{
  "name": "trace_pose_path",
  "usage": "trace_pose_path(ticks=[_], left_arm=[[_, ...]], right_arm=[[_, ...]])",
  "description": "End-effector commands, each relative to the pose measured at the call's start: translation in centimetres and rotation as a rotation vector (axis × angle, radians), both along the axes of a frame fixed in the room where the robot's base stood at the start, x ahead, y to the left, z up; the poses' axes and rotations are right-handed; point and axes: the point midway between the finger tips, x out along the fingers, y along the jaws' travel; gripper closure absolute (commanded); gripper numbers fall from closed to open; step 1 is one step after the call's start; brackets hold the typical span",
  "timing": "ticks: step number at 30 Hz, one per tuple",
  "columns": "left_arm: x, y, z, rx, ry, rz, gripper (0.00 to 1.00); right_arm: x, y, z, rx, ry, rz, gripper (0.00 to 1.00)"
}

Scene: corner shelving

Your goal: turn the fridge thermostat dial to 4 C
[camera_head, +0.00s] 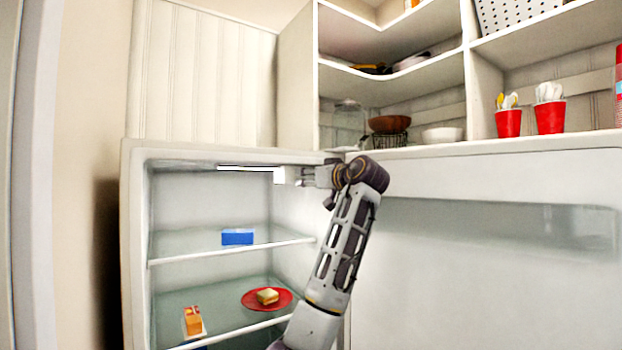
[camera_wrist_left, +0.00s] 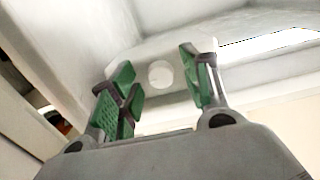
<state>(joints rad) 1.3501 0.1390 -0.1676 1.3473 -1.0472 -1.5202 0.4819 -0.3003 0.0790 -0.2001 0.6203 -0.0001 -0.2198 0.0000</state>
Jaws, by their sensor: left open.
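The thermostat dial is a small round white knob (camera_wrist_left: 160,74) on a pale plate, seen in the left wrist view. Its markings and pointer are too faint to read. My left gripper (camera_wrist_left: 154,68) is open, with its green finger pads on either side of the dial in that view. I cannot tell whether they touch it. In the head view my left gripper (camera_head: 299,176) is small and reaches to the top right of the open fridge (camera_head: 134,240), beside the lit strip (camera_head: 246,168). The dial cannot be made out there. My right gripper is out of view.
Fridge shelves hold a blue box (camera_head: 237,237), a red plate (camera_head: 250,304) with a sandwich (camera_head: 267,296), and an orange carton (camera_head: 193,321). The open fridge door (camera_head: 480,270) stands right of my arm. Corner shelves with red cups (camera_head: 508,123) and bowls are above.

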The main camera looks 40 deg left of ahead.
Motion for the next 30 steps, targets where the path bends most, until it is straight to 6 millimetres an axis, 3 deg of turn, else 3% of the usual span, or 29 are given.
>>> trace_pose_path(ticks=[3,13,30], left_arm=[[-0.01,0.0,-0.03,0.0,0.0,0.0,0.55],[-0.02,-0.01,-0.01,0.0,0.0,0.0,0.98],[-0.05,-0.01,0.01,0.067,0.163,0.0,0.99]], right_arm=[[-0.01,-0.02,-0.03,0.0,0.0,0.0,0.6],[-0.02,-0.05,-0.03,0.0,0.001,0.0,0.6],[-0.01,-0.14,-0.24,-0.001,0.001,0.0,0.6]])
